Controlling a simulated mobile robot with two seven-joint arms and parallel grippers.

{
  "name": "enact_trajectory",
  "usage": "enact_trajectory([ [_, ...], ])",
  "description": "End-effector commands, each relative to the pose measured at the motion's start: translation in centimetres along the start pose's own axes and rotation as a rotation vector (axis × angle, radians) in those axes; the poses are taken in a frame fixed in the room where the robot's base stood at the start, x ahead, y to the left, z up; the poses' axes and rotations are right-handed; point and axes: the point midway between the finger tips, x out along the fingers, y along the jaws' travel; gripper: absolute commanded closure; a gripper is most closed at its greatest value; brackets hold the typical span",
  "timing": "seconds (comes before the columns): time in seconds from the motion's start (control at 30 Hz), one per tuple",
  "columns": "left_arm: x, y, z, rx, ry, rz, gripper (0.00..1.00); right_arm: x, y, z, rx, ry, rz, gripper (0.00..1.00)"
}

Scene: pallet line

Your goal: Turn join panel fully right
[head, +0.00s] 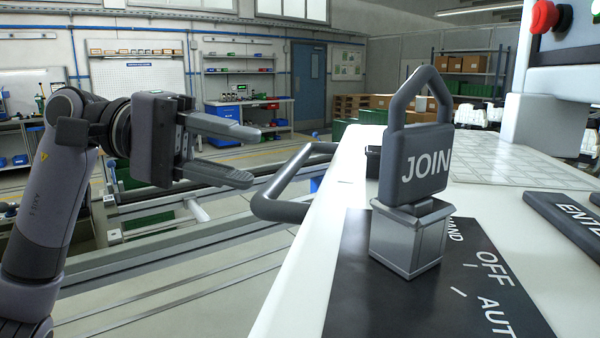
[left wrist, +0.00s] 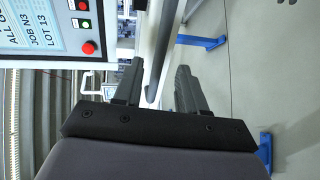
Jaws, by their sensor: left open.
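The dark grey join panel (head: 418,160), padlock-shaped with a loop on top and white JOIN lettering, stands upright on a metallic square base (head: 408,240). The base sits on a black plate (head: 365,300) marked HAND, OFF and AUTO; part of the HAND lettering is hidden. My left gripper (head: 255,156) is open and empty, left of the join panel and clearly apart from it. In the left wrist view my two fingers (left wrist: 158,70) are spread, with a grey bar behind them. I cannot make out the join panel there. My right gripper is not in view.
A dark curved handle (head: 285,210) juts from the white console (head: 300,285), between my left gripper and the join panel. A red button (head: 544,16) is at the upper right; the left wrist view shows a screen (left wrist: 35,22). An ENTER key (head: 565,220) lies right of the join panel.

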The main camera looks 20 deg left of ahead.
Motion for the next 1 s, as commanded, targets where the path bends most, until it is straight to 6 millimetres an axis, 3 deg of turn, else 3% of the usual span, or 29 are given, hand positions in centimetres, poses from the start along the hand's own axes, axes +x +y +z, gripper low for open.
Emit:
enact_trajectory([
  [0.43, 6.0, 0.1, 0.1, -0.001, -0.004, 0.001, 0.59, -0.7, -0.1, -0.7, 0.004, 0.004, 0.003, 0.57],
  [0.8, 6.9, 0.0, 0.1, -0.002, -0.002, 0.001, 0.59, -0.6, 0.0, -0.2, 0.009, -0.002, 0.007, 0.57],
  [0.83, 6.9, 0.0, 0.1, -0.002, -0.002, 0.001, 0.63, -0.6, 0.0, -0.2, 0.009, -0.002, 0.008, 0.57],
  [0.93, 6.9, 0.0, 0.1, -0.002, -0.003, 0.001, 0.95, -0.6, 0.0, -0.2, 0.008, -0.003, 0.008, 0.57],
  [1.0, 6.9, 0.0, 0.1, -0.002, -0.003, 0.001, 1.00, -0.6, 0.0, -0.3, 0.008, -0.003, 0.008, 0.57],
])
